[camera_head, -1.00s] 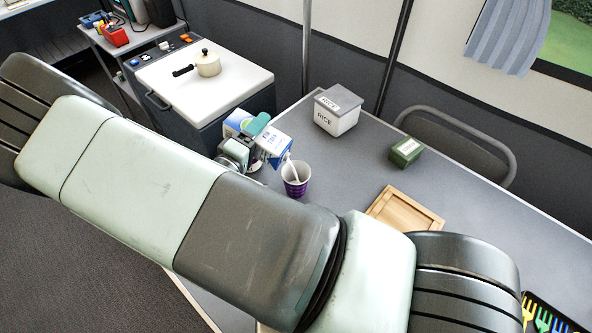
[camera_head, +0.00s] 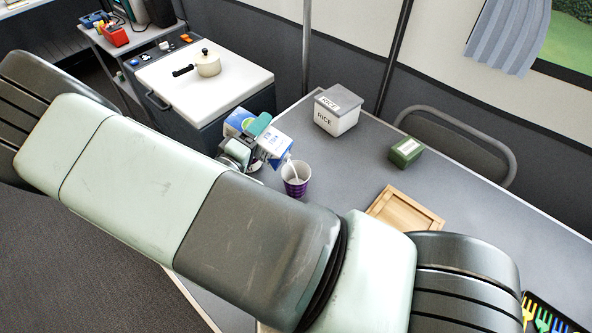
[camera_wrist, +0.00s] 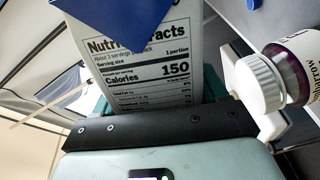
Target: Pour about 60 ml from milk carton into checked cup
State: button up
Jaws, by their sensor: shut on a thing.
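The milk carton (camera_head: 277,143) is blue and white and is tilted well over, its mouth end low and to the right. My gripper (camera_head: 262,141) is shut on it. A thin white stream runs from the carton down into the checked cup (camera_head: 297,189), which is purple and stands upright on the table just below and right of it. The level inside the cup cannot be read. In the wrist view the carton's nutrition panel (camera_wrist: 145,70) fills the upper middle, close in front of my gripper; the cup is not clearly seen there.
A rice box (camera_head: 338,112), a green box (camera_head: 406,152) and a wooden tray (camera_head: 377,212) stand on the grey table right of the cup. A white-capped bottle (camera_wrist: 300,62) shows at the right in the wrist view. My arm hides the near table.

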jog(key=shift+d+r, duration=0.1)
jog(key=shift+r, duration=0.05)
dwell(0.3)
jog(key=shift+w+a+f+n, duration=0.1)
jog(key=shift+a+f+n, duration=0.15)
jog(key=shift+n, duration=0.35)
jog(key=n, duration=0.1)
jog(key=f+n, duration=0.1)
jog(key=shift+w+a+f+n, duration=0.1)
jog(key=shift+a+f+n, duration=0.05)
jog(key=shift+n, duration=0.85)
jog(key=shift+w+a+n, duration=0.1)
jog(key=shift+n, duration=0.5)
jog(key=shift+a, duration=0.1)
